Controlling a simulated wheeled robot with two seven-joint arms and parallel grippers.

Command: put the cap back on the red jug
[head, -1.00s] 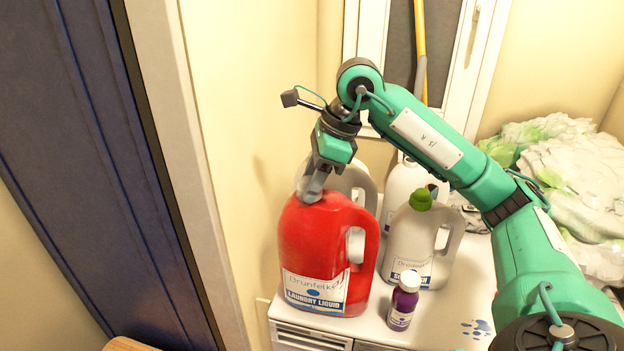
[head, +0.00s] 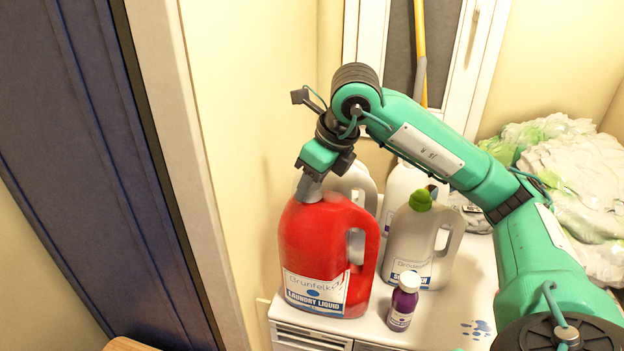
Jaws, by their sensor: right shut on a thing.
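The red jug (head: 322,246) stands upright on the white top at the left, its handle to the right and its label facing me. My right gripper (head: 309,192) reaches down from above to the jug's mouth, its grey fingers at the top of the jug. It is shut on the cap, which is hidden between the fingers. The jug's mouth is hidden too, so I cannot tell whether the cap sits on the neck. My left gripper is not in view.
A grey jug with a green cap (head: 421,244) and a small purple bottle (head: 403,301) stand right of the red jug. More pale jugs (head: 398,190) stand behind. A laundry pile (head: 575,190) lies at the right. The wall (head: 235,150) is close on the left.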

